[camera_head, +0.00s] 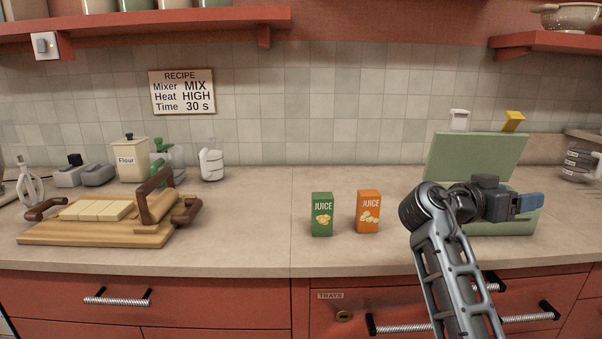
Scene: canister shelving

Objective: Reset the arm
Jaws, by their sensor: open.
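My arm rises from the bottom right of the head view and bends to the right. My gripper (529,204), with blue at its tip, points right in front of the green box. It is open, and I see nothing held in it. The inside of the jaws is hard to see from this angle. The arm hides part of the green box (478,158), whose lid is raised, and part of the drawers below.
A green juice carton (322,215) and an orange juice carton (368,212) stand upright left of my arm. A wooden board (95,232) with pale blocks lies at left. Red shelves (150,21) hang above. The counter between board and cartons is clear.

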